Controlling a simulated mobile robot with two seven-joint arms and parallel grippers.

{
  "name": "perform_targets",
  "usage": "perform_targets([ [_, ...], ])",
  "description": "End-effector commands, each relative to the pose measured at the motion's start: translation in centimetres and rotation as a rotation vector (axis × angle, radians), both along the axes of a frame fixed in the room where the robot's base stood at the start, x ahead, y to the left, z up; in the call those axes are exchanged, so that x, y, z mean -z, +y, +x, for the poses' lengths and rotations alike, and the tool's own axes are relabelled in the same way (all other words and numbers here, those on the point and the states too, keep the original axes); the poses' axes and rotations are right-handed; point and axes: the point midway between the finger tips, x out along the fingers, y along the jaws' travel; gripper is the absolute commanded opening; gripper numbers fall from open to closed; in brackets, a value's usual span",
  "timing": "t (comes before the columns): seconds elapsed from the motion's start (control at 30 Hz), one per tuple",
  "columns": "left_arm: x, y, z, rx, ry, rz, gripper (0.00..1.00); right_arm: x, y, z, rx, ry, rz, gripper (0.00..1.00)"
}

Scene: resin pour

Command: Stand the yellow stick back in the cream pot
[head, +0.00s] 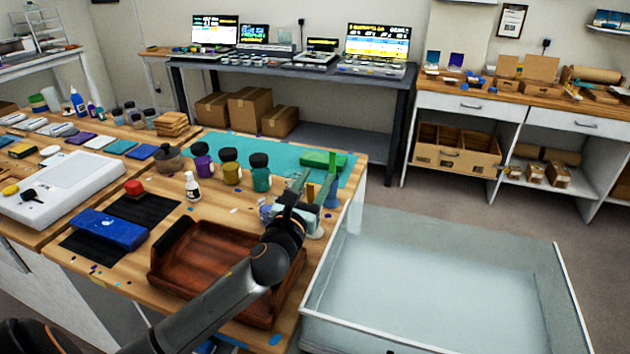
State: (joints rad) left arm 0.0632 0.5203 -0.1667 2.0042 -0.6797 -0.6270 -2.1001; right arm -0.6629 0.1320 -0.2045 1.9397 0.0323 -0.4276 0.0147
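My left gripper (298,200) is over the right end of the workbench, beside a small cluster of upright coloured sticks. The yellow stick (310,193) shows as a short upright piece just past the gripper. Whether the fingers touch it I cannot tell. A pale pot (316,233), likely the cream pot, is mostly hidden behind the gripper and wrist. A blue stick (332,185) and a greenish stick (299,181) stand close by. The lower ends of the sticks are hidden or too small to make out. My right gripper is not in view.
A brown wooden tray (172,262) lies under my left arm. Dark-lidded jars (231,170) and a white bottle (192,187) stand left of the gripper. A green block (323,160) lies on the teal mat (215,146) behind. A large pale open-topped bin (450,285) is at right.

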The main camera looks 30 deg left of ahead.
Motion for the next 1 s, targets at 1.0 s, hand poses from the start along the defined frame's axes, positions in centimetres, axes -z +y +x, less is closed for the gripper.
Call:
perform_targets([
  [1.0,1.3,-2.4,-10.5,0.001,0.003,-0.002,0.54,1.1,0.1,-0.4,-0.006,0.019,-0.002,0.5],
])
